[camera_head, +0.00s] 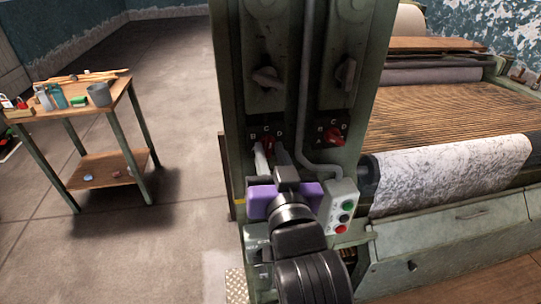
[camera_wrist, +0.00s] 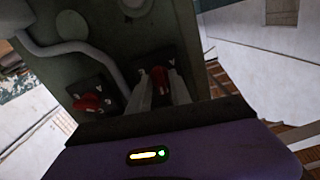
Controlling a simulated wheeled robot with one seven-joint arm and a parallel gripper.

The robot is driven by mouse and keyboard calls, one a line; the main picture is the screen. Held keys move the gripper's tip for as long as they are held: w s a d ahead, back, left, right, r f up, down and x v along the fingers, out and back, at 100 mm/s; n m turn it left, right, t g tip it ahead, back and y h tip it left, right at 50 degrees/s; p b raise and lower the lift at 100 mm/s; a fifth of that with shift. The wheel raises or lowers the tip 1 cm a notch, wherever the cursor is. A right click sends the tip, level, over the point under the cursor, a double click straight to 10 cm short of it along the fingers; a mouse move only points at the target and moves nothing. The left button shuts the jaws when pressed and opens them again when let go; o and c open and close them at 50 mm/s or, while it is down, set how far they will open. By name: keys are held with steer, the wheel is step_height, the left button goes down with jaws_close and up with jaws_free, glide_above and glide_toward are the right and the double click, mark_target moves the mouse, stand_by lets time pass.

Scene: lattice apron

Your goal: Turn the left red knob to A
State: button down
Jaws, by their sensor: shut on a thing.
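The left red knob (camera_head: 268,146) sits on a dark plate on the green machine column, with letters B, C and D showing around it; A is hidden by my gripper. My gripper (camera_head: 271,157) is in front of it, its two pale fingers shut on the knob, one on each side. The wrist view shows the same red knob (camera_wrist: 160,76) between the fingertips (camera_wrist: 159,88). Which letter the knob points at cannot be told.
The right red knob (camera_head: 334,138) is close by on its own lettered plate. A grey conduit (camera_head: 306,100) runs between the plates to a push-button box (camera_head: 341,208). A patterned roll (camera_head: 450,172) lies right; a wooden table (camera_head: 70,104) stands left.

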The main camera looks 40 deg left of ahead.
steer(key=n+b, duration=0.1)
steer(key=n, duration=0.2)
steer(key=shift+n, duration=0.4)
steer(key=n+b, duration=0.1)
steer(key=n, duration=0.2)
steer(key=shift+w+n, duration=0.1)
steer(key=shift+n, duration=0.2)
steer(key=n+b, duration=0.2)
steer(key=n, duration=0.4)
steer(key=shift+r, duration=0.1)
steer(key=n+b, duration=0.3)
steer(key=n, duration=0.3)
steer(key=shift+d+n, duration=0.1)
steer(key=shift+n, duration=0.2)
steer(key=shift+r+n+b, duration=0.15)
steer(key=shift+n+b, duration=0.7)
steer(key=shift+n, duration=1.75)
steer(key=c, duration=1.5)
jaws_free()
steer(key=shift+o, duration=0.2)
